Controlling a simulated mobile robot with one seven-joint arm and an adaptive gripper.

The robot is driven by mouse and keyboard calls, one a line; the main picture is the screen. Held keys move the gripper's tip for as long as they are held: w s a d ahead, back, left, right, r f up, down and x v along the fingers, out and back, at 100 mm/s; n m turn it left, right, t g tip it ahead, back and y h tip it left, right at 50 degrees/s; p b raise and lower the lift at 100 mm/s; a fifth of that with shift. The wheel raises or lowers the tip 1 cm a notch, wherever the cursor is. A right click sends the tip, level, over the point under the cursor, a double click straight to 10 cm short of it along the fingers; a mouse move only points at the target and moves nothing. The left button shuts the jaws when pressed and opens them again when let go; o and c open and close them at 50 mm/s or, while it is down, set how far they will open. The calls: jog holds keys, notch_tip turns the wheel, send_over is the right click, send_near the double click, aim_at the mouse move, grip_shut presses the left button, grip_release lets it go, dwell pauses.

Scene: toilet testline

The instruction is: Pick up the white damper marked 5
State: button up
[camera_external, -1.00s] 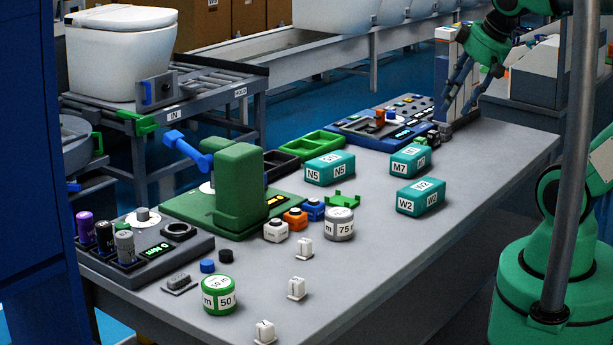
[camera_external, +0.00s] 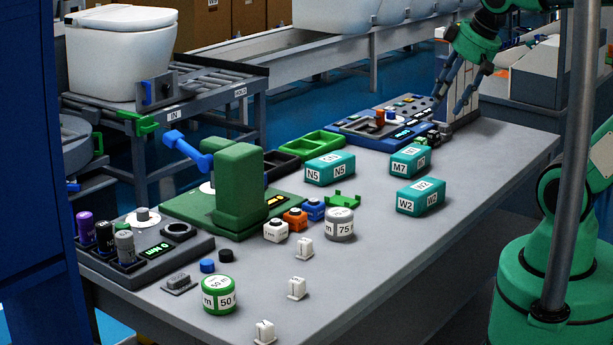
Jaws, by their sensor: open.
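Three small white pieces stand apart on the grey bench: one near the middle (camera_external: 304,250), one closer to the front (camera_external: 297,289) and one at the front edge (camera_external: 265,333). Their marks are too small to read, so I cannot tell which is the damper marked 5. My gripper (camera_external: 448,112) is open at the far right end of the bench, pointing down, beside the blue control panel. It is far from the white pieces, and no held object shows between its fingers.
Teal boxes (camera_external: 420,196), a grey-white roll marked 75 (camera_external: 340,225) and a green-white roll marked 50 (camera_external: 220,296) stand on the bench. A green press (camera_external: 240,190) rises at left. White, orange and blue cubes sit beside it. The bench's right front is clear.

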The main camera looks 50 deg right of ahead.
jog(key=w+a+f+g+p, duration=0.1)
jog(key=w+a+f+p, duration=0.2)
jog(key=w, duration=0.5)
jog(key=w+a+f+g, duration=0.1)
jog(key=w+a+f, duration=0.35)
jog(key=w, duration=0.35)
jog(key=w+a+f+p, duration=0.1)
jog(key=w+a+f, duration=0.3)
jog(key=f, duration=0.4)
jog(key=w+a+f+g+p, duration=0.1)
jog(key=w+a+f, duration=0.2)
jog(key=f, duration=0.4)
jog(key=shift+w+a+f+n+g+p, duration=0.3)
jog(key=shift+w+a+f+n+p, duration=0.1)
jog(key=shift+w, duration=0.5)
jog(key=shift+d, duration=0.1)
jog(key=b, duration=0.2)
send_over(306, 241)
jog(key=f, duration=0.4)
jog(key=s+f, duration=0.1)
jog(key=f, duration=0.2)
jog(key=shift+d, duration=0.1)
jog(key=shift+w+f, duration=0.2)
jog(key=shift+f, duration=0.5)
